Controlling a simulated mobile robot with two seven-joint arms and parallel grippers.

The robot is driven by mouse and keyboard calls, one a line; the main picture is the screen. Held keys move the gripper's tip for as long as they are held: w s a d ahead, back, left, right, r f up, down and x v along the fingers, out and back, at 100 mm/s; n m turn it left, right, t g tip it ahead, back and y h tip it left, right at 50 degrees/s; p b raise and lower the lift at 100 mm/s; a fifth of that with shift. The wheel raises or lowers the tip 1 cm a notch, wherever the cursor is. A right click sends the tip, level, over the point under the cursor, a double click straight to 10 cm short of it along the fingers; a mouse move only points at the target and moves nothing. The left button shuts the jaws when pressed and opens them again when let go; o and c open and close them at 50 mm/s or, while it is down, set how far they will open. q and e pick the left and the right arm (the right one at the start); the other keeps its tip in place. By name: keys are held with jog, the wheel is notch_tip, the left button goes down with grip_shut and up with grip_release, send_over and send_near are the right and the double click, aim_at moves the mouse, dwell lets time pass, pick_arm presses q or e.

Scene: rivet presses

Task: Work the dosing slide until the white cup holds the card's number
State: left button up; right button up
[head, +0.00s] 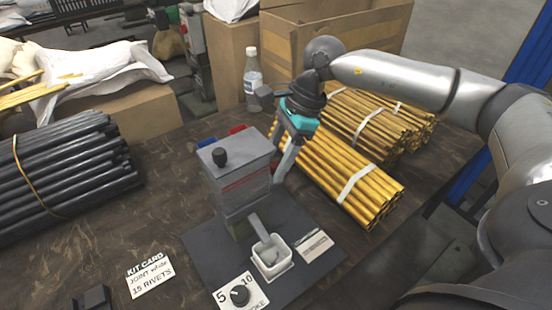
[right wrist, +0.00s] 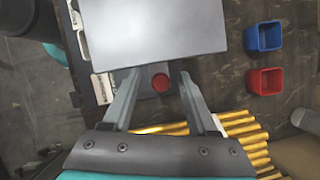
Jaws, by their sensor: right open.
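The grey dosing box (head: 236,172) stands on a dark base plate (head: 205,253), with a black knob on top. Its chute (head: 258,228) slopes down to the white cup (head: 271,262); I cannot make out rivets inside. The kit card (head: 150,275) reads joint white, 15 rivets. A dial plate (head: 238,293) shows 5 and 10; its pointer is too small to read surely. My right gripper (head: 283,170) is behind the box's right side. In the right wrist view its open fingers (right wrist: 155,88) stand either side of a red round knob (right wrist: 160,82). My left gripper is not seen.
Bundles of yellow rods (head: 345,178) lie right of the box, near my right arm. Blue (right wrist: 263,37) and red (right wrist: 265,81) bins sit behind it. A bottle (head: 252,78) and cartons stand farther back. Black rods (head: 65,175) lie left. Bare tabletop lies between.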

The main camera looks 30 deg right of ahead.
jog(key=shift+d+r, duration=0.25)
jog(key=shift+r, duration=0.25)
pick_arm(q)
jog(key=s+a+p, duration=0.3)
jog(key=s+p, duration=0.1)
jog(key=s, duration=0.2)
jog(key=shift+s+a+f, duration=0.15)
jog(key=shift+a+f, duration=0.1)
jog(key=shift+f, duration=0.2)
pick_arm(e)
jog(key=v, duration=1.4)
jog(key=shift+a, duration=0.15)
